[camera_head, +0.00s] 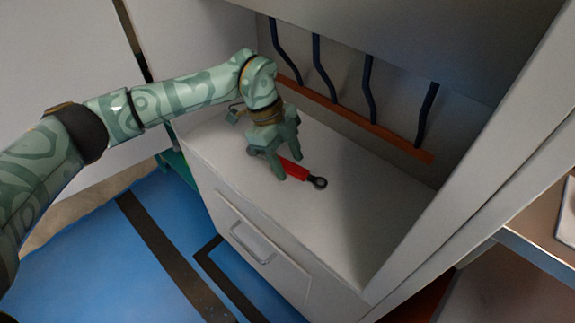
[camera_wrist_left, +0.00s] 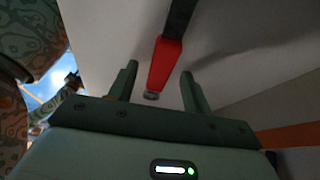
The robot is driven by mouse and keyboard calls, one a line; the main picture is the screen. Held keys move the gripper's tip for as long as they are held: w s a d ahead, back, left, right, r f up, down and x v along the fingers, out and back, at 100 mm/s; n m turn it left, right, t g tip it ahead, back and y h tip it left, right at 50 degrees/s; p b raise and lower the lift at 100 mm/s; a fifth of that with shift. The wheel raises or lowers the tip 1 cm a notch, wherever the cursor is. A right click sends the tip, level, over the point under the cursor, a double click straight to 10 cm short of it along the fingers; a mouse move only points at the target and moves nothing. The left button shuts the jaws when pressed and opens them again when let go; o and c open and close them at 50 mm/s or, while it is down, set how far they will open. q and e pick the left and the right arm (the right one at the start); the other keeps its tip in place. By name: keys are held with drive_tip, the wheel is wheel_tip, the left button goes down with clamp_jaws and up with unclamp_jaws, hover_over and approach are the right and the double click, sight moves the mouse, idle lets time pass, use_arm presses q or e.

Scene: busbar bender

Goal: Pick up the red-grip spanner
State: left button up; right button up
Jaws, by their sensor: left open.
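The red-grip spanner (camera_head: 295,169) lies on the pale cabinet top, with its dark ring end toward the right in the head view. My left gripper (camera_head: 283,164) is over it, pointing down, and partly hides its other end. In the left wrist view the spanner's red grip (camera_wrist_left: 165,62) shows between and beyond the two fingers of the left gripper (camera_wrist_left: 158,82). The fingers are open and apart from the grip. I cannot tell how far above the surface the fingertips are. My right gripper is not in view.
The cabinet top (camera_head: 330,222) is otherwise clear. Several dark bent bars (camera_head: 369,80) stand along an orange strip (camera_head: 375,130) on the back wall. A drawer with a handle (camera_head: 252,242) is in the front. A pale upright panel (camera_head: 470,165) bounds the right side.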

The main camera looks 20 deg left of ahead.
use_arm(q)
drive_tip(key=shift+f, duration=0.1)
clamp_jaws()
drive_tip(key=shift+f, duration=0.1)
